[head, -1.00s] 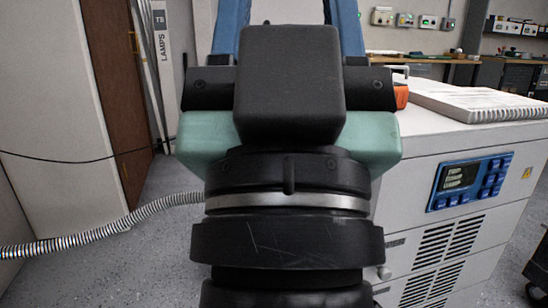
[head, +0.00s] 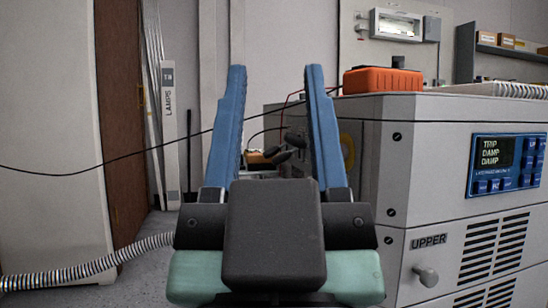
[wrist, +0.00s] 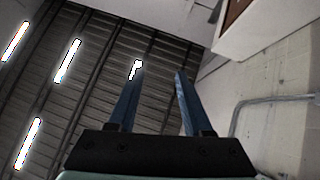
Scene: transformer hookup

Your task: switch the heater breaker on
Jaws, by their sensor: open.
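My gripper (head: 276,75) is in the middle of the head view, its two long blue fingers spread apart and pointing up, with nothing between them that they hold. In the wrist view my gripper (wrist: 158,75) is also open, with the ceiling behind it. I see nothing I can identify as the heater breaker. A grey box with a clear window (head: 396,24) is on the back wall at the upper right; I cannot tell what it holds.
A grey cabinet (head: 425,215) with a blue display panel (head: 507,165) stands close on the right. An orange case (head: 383,80) lies on it. A black cable (head: 100,165) crosses the view at left. A ribbed hose (head: 85,268) runs low at left, near a brown door (head: 124,120).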

